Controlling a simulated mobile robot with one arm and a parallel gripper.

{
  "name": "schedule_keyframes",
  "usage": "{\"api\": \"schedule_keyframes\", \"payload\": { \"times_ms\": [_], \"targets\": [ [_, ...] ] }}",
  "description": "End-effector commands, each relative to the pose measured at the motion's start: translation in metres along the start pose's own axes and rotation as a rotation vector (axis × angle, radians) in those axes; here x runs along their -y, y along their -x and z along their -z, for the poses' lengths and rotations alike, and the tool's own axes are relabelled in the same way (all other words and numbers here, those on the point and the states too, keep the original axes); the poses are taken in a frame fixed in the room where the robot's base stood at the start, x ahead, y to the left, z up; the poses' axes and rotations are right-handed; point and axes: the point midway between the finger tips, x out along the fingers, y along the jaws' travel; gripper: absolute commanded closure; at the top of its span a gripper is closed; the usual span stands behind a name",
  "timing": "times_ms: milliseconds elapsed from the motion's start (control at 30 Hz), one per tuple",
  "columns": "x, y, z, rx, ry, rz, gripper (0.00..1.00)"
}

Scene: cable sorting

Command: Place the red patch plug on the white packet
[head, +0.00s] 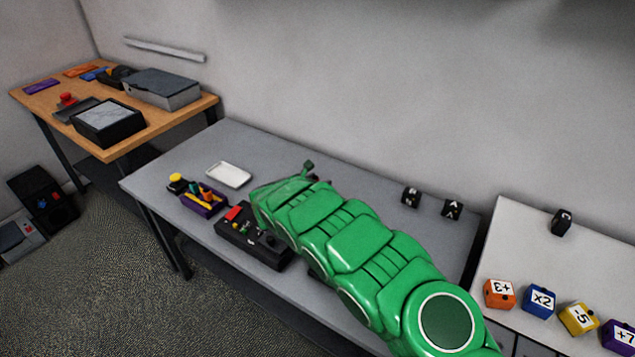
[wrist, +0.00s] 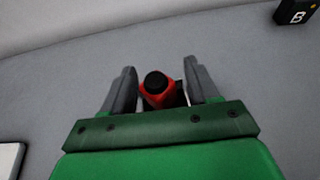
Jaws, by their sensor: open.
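The red patch plug (wrist: 158,99), with a round black end, is between the two grey fingers of my gripper (wrist: 161,66) in the wrist view. The fingers are open, with a gap on the left of the plug; a dark part lies close to the right finger. The white packet (head: 230,174) lies flat on the grey table, left of my green arm in the head view. Its edge also shows at the lower left of the wrist view (wrist: 9,157). In the head view my arm mostly hides the gripper and the plug.
On the grey table (head: 150,170), a purple box (head: 204,203) of coloured items and a black box (head: 250,250) stand near the front left. Two black lettered blocks (head: 411,196) (head: 452,208) stand to the right. Table between packet and gripper looks clear.

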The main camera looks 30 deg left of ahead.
Motion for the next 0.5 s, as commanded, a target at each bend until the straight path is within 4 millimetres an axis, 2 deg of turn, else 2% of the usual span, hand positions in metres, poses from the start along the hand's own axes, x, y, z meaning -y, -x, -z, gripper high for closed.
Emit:
{"api": "schedule_keyframes", "payload": {
  "times_ms": [167, 500],
  "targets": [
    [-0.001, 0.013, -0.002, 0.001, 0.001, -0.002, 0.41],
    [-0.001, 0.056, -0.002, 0.002, 0.002, -0.002, 0.41]
  ]
}}
